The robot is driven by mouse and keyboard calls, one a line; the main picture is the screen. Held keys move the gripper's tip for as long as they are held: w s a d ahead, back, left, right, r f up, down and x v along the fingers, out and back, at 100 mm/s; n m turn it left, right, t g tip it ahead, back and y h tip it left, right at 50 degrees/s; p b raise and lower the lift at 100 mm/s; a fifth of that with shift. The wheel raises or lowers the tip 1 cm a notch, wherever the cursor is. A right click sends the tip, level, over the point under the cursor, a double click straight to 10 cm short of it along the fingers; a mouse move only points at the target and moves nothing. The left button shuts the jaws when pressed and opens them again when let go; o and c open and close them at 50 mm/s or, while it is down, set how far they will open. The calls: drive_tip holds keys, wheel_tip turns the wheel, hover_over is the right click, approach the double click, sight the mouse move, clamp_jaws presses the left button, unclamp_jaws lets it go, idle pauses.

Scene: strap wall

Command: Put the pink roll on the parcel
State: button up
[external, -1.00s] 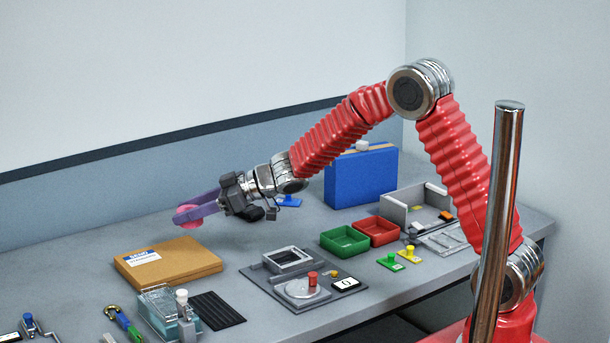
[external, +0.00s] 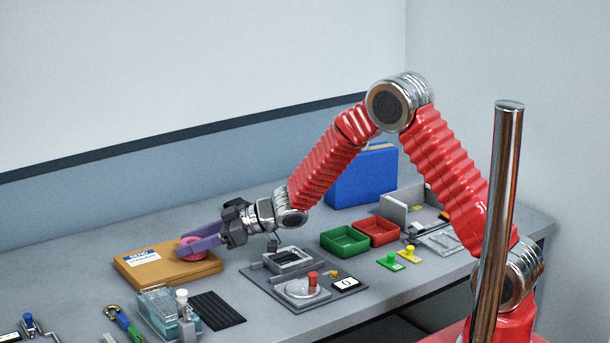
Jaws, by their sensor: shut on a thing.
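The pink roll (external: 190,249) is held between the purple fingers of my gripper (external: 192,246), which is shut on it. The roll is over the right part of the brown parcel (external: 165,274), at or very near its top face. I cannot tell whether it touches. The parcel lies flat on the grey bench and has a white and blue label (external: 142,257) at its upper left.
A clear box with a white-topped part (external: 160,306) and a black ribbed mat (external: 217,310) lie in front of the parcel. A grey fixture plate (external: 262,286) is to the right, with green (external: 344,241) and red (external: 377,231) trays beyond. A blue case (external: 362,180) stands behind.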

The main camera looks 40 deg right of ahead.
drive_tip(key=shift+f, duration=0.25)
drive_tip(key=shift+f, duration=0.1)
drive_tip(key=o, duration=1.1)
drive_tip(key=shift+c, duration=0.2)
drive_tip(key=shift+s+d+r, duration=0.1)
drive_tip(key=shift+d+r, duration=0.05)
drive_tip(key=shift+r, duration=0.05)
drive_tip(key=v, duration=1.1)
drive_tip(key=shift+s+d, duration=0.2)
drive_tip(key=shift+s, duration=0.1)
